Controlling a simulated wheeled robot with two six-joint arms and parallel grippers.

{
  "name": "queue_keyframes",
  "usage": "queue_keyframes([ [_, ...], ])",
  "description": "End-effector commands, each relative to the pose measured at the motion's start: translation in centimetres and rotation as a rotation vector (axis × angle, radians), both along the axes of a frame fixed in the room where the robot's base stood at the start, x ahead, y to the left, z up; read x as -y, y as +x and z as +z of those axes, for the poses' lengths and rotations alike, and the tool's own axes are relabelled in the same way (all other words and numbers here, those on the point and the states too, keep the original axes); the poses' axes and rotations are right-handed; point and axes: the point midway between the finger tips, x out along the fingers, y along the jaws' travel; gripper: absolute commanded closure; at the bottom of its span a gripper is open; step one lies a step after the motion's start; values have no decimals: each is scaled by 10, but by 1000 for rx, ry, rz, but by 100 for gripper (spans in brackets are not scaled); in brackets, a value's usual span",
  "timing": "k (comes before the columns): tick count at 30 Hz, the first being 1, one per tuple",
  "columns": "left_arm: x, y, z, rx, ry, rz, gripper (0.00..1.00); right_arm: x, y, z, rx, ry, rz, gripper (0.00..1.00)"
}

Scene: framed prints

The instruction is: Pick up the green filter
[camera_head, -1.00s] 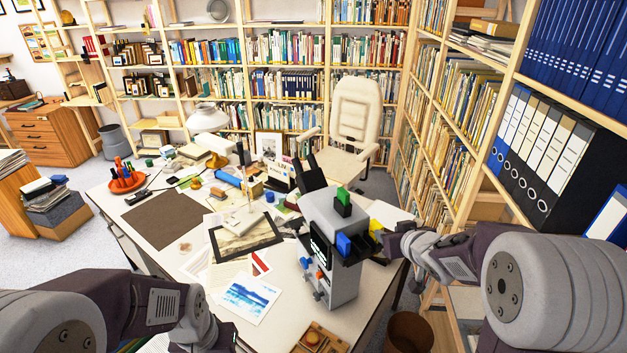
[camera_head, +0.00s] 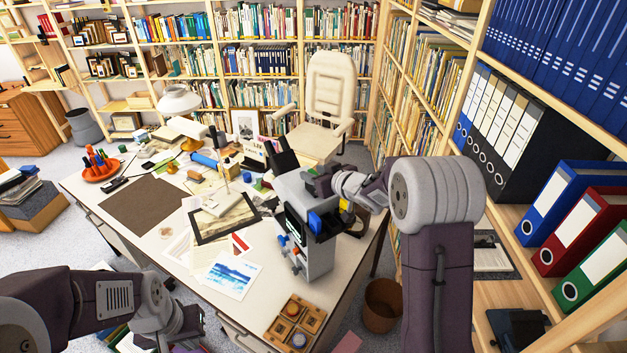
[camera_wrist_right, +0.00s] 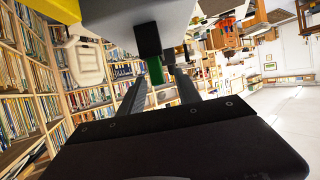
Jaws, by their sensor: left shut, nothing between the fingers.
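The grey device (camera_head: 320,255) with black eyepieces stands on the desk's near right part. A blue filter (camera_head: 315,222) and a yellow filter (camera_head: 345,204) show on its side. In the right wrist view, the green filter (camera_wrist_right: 160,96) shows below a dark holder on the device (camera_wrist_right: 147,40). My right gripper (camera_wrist_right: 160,88) is open, with a finger on each side of the green filter. My left gripper (camera_head: 188,322) is shut and empty, low at the desk's near side.
The desk (camera_head: 150,240) holds a dark mat (camera_head: 144,204), a framed picture (camera_head: 225,219), a blue print (camera_head: 231,278) and a wooden tray (camera_head: 295,322). A waste bin (camera_head: 382,304) stands right of the desk. Shelves with binders (camera_head: 570,205) are close to my right arm.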

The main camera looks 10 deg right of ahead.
Motion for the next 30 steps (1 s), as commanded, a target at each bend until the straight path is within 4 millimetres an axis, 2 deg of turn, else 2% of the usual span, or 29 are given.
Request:
queue_keyframes([
  [3, 0, 0, 1, 0, 0, 0, 100, -2, 7, -4, -1, 0, -1, 60],
  [8, 0, 0, 1, 0, 0, 0, 100, -2, 7, -4, -1, 0, -1, 60],
  [9, 0, 0, 1, 0, 0, 0, 100, -2, 7, -4, -1, 0, -1, 66],
  [12, 0, 0, 1, 0, 0, 0, 100, -2, 7, -4, 0, 1, -1, 93],
  [13, 0, 0, 1, 0, 0, 0, 100, -2, 7, -4, 0, 1, -1, 100],
  [23, 0, 0, 1, 0, 0, 0, 100, -2, 7, -2, 0, 0, -1, 100],
  [26, 0, 0, 3, 0, 0, 0, 100, -2, 7, 5, 2, 0, -1, 100],
  [30, 0, 0, 9, 0, 0, 0, 100, -2, 8, 30, 6, -1, 0, 100],
])
